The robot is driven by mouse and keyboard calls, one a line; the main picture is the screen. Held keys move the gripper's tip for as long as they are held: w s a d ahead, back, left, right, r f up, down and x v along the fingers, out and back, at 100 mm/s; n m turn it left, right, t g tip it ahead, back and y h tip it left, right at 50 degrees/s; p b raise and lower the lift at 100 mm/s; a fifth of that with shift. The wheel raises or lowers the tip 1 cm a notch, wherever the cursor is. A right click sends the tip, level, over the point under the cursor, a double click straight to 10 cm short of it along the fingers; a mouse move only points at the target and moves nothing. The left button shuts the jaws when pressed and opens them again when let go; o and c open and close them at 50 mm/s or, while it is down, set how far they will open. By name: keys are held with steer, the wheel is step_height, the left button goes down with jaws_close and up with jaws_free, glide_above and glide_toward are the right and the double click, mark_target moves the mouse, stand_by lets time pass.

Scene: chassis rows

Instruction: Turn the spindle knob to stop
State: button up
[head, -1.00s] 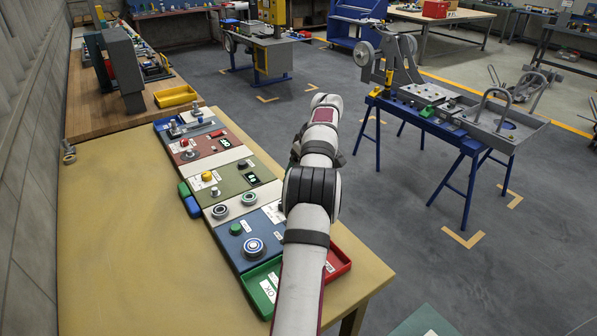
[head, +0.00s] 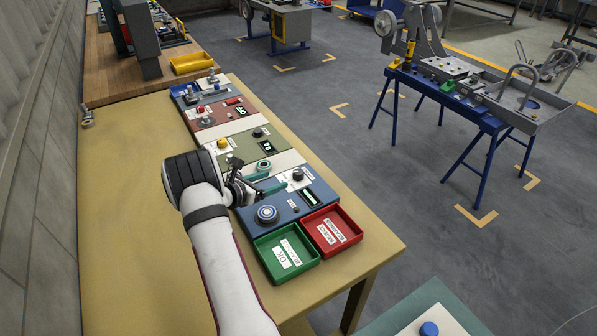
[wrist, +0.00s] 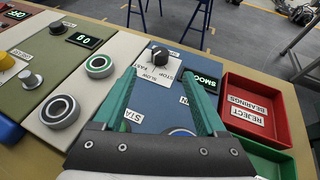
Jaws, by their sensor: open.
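The spindle knob (head: 298,174) is a small black knob on a white plate at the far right of the blue panel (head: 285,212). In the wrist view the knob (wrist: 160,55) stands just beyond the fingertips, on a plate marked SLOW, FAST and STOP. I cannot tell for sure which mark its pointer faces. My gripper (head: 275,182) reaches over the blue panel from the left. In the wrist view its two teal fingers (wrist: 158,80) are spread apart and empty, one on each side of the plate, not around the knob.
A lit display (head: 312,197) and a blue round button (head: 266,214) share the panel. A green tray (head: 268,262) and a red tray (head: 350,228) lie in front. Green and red-brown panels with other knobs lie behind.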

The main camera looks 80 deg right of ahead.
mark_target(298, 172)
steer(key=x, duration=1.3)
steer(key=shift+s+f, duration=0.1)
